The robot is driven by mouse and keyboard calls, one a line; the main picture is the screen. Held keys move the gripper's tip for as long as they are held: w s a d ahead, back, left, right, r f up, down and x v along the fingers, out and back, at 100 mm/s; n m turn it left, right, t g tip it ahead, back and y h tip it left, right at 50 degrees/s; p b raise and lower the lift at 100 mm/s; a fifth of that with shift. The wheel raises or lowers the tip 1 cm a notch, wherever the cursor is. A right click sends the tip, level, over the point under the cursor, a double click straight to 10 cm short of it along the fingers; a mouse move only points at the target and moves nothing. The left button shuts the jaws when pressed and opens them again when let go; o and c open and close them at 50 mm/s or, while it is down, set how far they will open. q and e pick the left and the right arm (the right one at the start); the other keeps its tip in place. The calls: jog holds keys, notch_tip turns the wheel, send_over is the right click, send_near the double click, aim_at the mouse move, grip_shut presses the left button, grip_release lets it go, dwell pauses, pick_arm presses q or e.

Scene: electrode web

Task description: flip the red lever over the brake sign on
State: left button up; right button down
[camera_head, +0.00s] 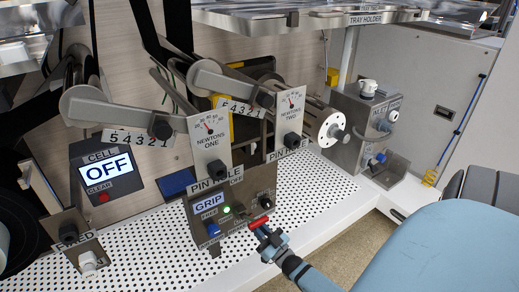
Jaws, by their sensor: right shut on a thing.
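The red lever (260,222) is at the lower right of the grey GRIP control panel (234,228), under a black knob. My right gripper (265,232) comes in from the lower right and is shut on the red lever. The fingertips hide part of the lever, so its exact tilt cannot be told. A green light (226,209) glows on the panel, near a blue knob (214,230). My left gripper is not in view.
Two dials (209,127) marked NEWTONS ONE and TWO stand above the panel. A grey block with knobs (366,130) is at right. The white perforated deck (327,205) is clear right of the panel.

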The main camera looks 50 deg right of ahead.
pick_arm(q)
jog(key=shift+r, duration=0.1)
pick_arm(e)
jog(key=shift+a+r, duration=0.25)
jog(key=shift+a, duration=0.15)
jog(key=c, duration=1)
grip_release()
jog(key=shift+r, duration=0.1)
jog(key=o, duration=1)
jog(key=shift+d, duration=0.1)
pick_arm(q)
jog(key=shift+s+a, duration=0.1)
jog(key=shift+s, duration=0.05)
pick_arm(e)
jog(key=shift+d, duration=0.1)
jog(key=shift+s, duration=0.1)
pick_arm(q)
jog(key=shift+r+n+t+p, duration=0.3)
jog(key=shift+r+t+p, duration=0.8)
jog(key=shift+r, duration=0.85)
pick_arm(e)
jog(key=v, duration=1.3)
jog(key=shift+s+f, duration=0.25)
jog(key=shift+s, duration=0.05)
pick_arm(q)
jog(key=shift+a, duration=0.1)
